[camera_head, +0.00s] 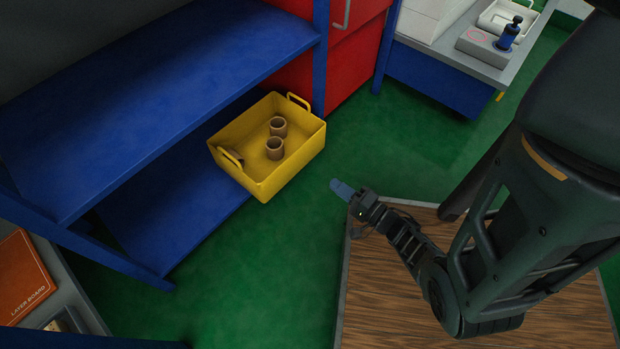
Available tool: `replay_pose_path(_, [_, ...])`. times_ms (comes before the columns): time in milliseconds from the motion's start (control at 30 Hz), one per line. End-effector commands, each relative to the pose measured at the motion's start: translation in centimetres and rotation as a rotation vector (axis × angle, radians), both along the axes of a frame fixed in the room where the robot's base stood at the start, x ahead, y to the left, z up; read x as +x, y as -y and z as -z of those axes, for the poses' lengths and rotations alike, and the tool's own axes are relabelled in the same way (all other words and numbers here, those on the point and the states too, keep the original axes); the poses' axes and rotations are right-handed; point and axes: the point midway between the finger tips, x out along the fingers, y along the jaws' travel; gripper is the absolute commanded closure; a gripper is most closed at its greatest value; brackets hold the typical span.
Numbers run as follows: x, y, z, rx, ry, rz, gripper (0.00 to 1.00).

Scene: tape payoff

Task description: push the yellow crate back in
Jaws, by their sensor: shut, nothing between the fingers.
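The yellow crate (278,181) sits on the lower shelf (175,215) of the blue rack and juts out past its front edge. It is open at the top, with a handle at each end. Two brown cores (275,148) stand inside it, and a small dark thing lies near its left handle, too small to make out. My gripper (341,189) is shut and empty, to the right of the crate and apart from it, over the green floor near a wooden top. The crate's back part is close to the rack post and upper shelf.
The upper blue shelf (150,80) overhangs the lower one. A blue post (320,60) stands right behind the crate. A wood-topped surface (480,275) lies below my arm. Green floor (270,275) is clear in front of the rack. A grey bench (455,50) is at the back right.

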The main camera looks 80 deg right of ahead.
Motion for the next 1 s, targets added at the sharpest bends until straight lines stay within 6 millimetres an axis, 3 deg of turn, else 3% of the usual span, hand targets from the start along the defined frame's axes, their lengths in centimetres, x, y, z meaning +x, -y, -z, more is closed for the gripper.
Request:
replay_pose_path(600, [9.2,5.7,0.1,-0.006,-0.001,0.001,1.00])
replay_pose_path(800, [11.0,6.8,0.0,-0.005,-0.002,0.000,1.00])
replay_pose_path(1000, [11.4,7.0,-0.1,-0.004,-0.003,0.000,1.00])
